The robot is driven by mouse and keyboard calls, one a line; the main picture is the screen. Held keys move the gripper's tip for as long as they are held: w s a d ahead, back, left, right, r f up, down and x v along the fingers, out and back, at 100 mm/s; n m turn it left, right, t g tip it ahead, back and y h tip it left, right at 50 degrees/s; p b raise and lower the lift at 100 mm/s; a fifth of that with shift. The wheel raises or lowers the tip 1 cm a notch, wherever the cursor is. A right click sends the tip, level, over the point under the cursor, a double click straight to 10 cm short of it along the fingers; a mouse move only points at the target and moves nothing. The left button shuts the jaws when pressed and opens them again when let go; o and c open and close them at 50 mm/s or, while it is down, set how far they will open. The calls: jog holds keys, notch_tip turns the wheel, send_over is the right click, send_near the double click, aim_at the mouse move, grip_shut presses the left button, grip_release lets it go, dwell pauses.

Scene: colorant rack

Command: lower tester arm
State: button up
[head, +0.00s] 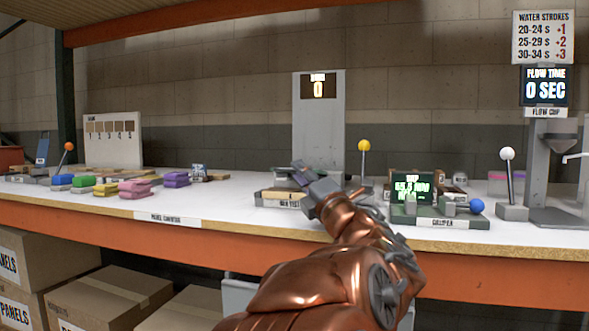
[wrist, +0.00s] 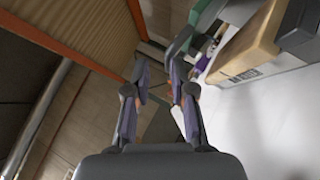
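The tester (head: 282,197) stands mid-bench, a low grey base with a tan slab and a front label that seems to read "RUB TEST". In the wrist view its tan slab (wrist: 245,48) is at upper right, with a grey part against it. My gripper (head: 303,176) is over the tester in the head view and covers much of it, so I cannot make out the tester arm there. In the wrist view my gripper (wrist: 160,82) has its two fingers apart with nothing clearly between them. A grey and green bar (wrist: 207,14) shows beyond the right fingertip; I cannot tell whether they touch.
A tall grey panel (head: 333,125) with a "0" display stands behind the tester. A yellow-knobbed lever (head: 364,147) and a green-screened device (head: 413,187) are to the right. Several coloured blocks (head: 135,189) lie left. White bench is clear between them.

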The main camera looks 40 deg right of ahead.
jog(key=v, duration=0.7)
jog(key=shift+s+f, duration=0.1)
dwell(0.5)
jog(key=shift+d+r+m+h+p, duration=0.1)
jog(key=shift+r+m+h+p, duration=0.2)
jog(key=shift+r+h+p, duration=0.15)
notch_tip(320, 180, up, 6)
jog(key=w+d+m+g+h+p, duration=0.1)
jog(key=d+m+g+h+p, duration=0.3)
jog(key=m+p, duration=0.45)
jog(key=s+a+f+m+g+y+p, duration=0.2)
jog(key=a+f+m+g+y+p, duration=0.25)
jog(key=a+p, duration=0.6)
jog(key=s+a+f+m+g+y+p, duration=0.1)
jog(key=s+a+f+m+g+p, duration=0.15)
jog(key=a+m+g+p, duration=0.75)
jog(key=s+a+r+n+g+y+p, duration=0.2)
jog(key=s+a+n+g+y+p, duration=0.2)
jog(key=s+a+p, duration=0.9)
jog(key=s+a+g+y, duration=0.1)
jog(key=s+a, duration=0.1)
jog(key=s, duration=0.1)
jog(key=shift+r+n, duration=0.3)
jog(key=shift+r, duration=0.1)
